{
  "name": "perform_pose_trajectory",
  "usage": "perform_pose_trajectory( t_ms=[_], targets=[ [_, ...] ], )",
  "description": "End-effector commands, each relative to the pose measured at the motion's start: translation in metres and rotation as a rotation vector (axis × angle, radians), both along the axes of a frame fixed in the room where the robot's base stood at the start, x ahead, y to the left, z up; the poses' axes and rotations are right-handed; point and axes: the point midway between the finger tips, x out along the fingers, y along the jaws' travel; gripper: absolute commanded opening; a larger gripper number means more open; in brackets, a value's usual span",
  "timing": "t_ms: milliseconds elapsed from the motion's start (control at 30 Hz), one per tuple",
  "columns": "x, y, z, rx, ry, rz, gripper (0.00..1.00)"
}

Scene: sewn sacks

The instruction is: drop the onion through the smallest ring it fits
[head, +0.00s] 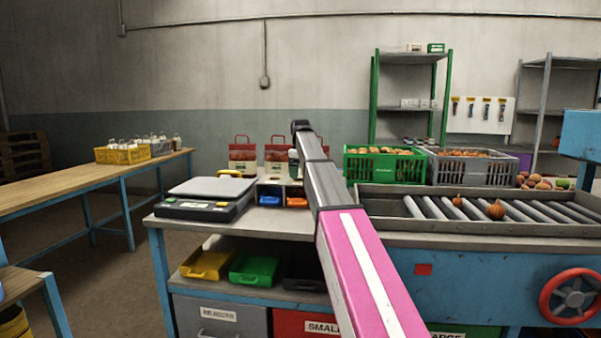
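Two orange-brown onions lie on the roller conveyor (400,228) at the right: a small one (457,200) and a larger, ribbed one (495,210). I cannot tell which one the task means. My arm reaches up from the bottom middle, pink then grey, to a dark end (300,127) in front of the back wall. I cannot make out the fingers of my gripper or anything held in them. No sizing ring can be made out.
A scale (208,198) stands on the bench's left. Small blue (270,200) and orange trays (297,202) sit near my arm. A green crate (384,168) and a grey crate (465,170) of produce stand behind the conveyor. A red handwheel (570,297) is at the right.

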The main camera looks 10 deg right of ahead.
Motion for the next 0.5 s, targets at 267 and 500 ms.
perform_pose_trajectory(
  t_ms=[267,500],
  targets=[
    [0.0,0.0,0.003,0.0,0.0,0.0,0.88],
    [0.002,0.0,0.035,0.0,-0.001,0.0,0.88]
  ],
)
